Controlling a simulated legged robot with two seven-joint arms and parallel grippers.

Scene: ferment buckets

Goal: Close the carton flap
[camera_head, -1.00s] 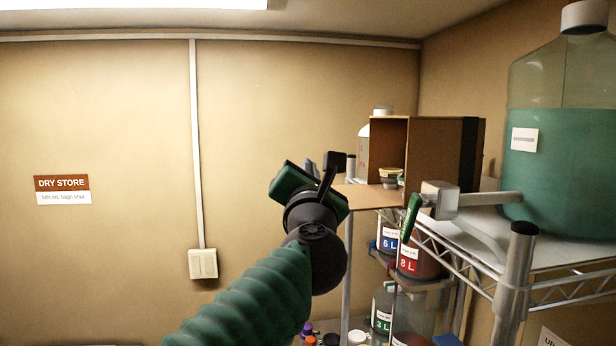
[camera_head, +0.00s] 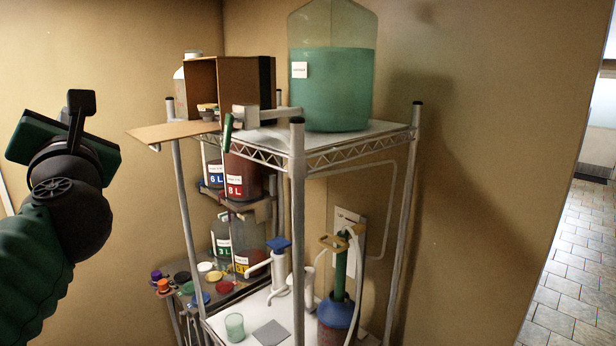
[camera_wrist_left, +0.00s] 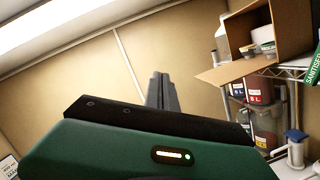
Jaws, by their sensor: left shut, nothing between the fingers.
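The brown carton (camera_head: 203,82) sits on the top shelf of the wire rack, its open side facing left, with small tubs (camera_head: 208,110) inside. Its flap (camera_head: 165,132) hangs open, sticking out nearly flat to the left past the shelf edge. In the left wrist view the carton (camera_wrist_left: 250,28) is at upper right and the flap (camera_wrist_left: 225,73) points toward the gripper. My left gripper (camera_head: 80,103) is raised, left of the flap and clear of it. Its fingers (camera_wrist_left: 160,88) are shut and empty. My right gripper is not in view.
A large jug of green liquid (camera_head: 333,85) stands right of the carton. A white arm-like fitting with a green handle (camera_head: 228,130) juts out in front of the carton. Rack posts (camera_head: 297,220) rise at the front. Open air lies between gripper and flap.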

